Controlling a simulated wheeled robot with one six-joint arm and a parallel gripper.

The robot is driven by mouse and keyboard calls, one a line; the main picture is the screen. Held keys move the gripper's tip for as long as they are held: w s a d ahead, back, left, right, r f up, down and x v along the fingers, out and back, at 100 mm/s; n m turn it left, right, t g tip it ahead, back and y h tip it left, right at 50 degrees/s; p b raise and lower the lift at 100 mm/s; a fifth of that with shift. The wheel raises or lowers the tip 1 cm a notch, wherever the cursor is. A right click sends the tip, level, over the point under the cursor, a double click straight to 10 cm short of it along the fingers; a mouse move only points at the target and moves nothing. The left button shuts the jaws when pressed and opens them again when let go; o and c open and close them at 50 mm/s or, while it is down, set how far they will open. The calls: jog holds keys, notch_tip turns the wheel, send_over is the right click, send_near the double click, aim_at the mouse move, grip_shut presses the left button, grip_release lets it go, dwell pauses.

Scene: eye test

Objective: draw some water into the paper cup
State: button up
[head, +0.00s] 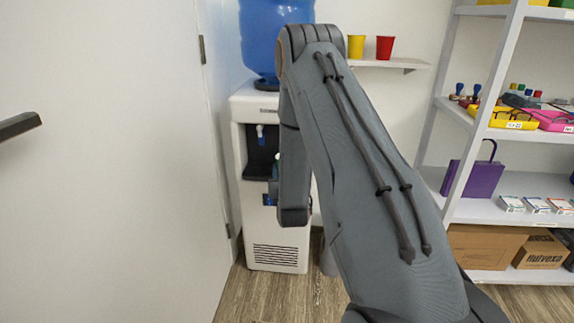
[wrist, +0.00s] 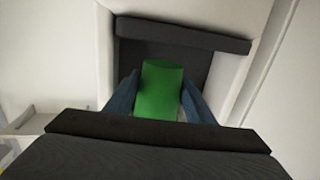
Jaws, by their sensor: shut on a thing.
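My gripper (wrist: 159,84) is shut on a green paper cup (wrist: 159,98), with one blue finger on each side of it. In the wrist view the cup is in front of the dark recess (wrist: 190,65) of the water dispenser. I cannot tell whether it touches the dispenser or holds any water. In the head view the white dispenser (head: 275,255) stands against the back wall with a blue bottle (head: 262,40) on top. A tap with blue on it (head: 260,130) shows at the recess. My arm hides the dispenser's right side and most of the gripper and cup.
A wall shelf (head: 405,64) right of the dispenser holds a yellow cup (head: 356,46) and a red cup (head: 384,47). A white rack (head: 490,210) with stamps, trays and boxes stands at the right. A white door (head: 100,150) is close on the left.

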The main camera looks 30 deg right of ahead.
jog(key=shift+a+p+v, duration=0.25)
jog(key=shift+p+v, duration=0.2)
jog(key=shift+v, duration=0.9)
jog(key=shift+a+p+v, duration=0.25)
jog(key=shift+p+v, duration=0.2)
jog(key=shift+v, duration=0.9)
jog(key=shift+w+a+f, duration=0.1)
jog(key=shift+w, duration=0.15)
jog(key=s+a+r+n+y, duration=0.2)
jog(key=a+r+y, duration=0.1)
jog(key=a, duration=0.6)
jog(key=s+a+r+n+t+y, duration=0.1)
jog(key=s+a+r+n+y, duration=0.1)
jog(key=a+r, duration=0.4)
jog(key=s+a+y+p, duration=0.1)
jog(key=a, duration=0.2)
jog(key=shift+s+n+y, duration=0.2)
jog(key=shift+n+y, duration=0.1)
jog(key=shift+y, duration=0.1)
jog(key=shift+s+p, duration=0.35)
jog(key=shift+p, duration=0.5)
jog(key=s+f+p, duration=0.2)
jog(key=s+p, duration=0.5)
jog(key=p, duration=0.4)
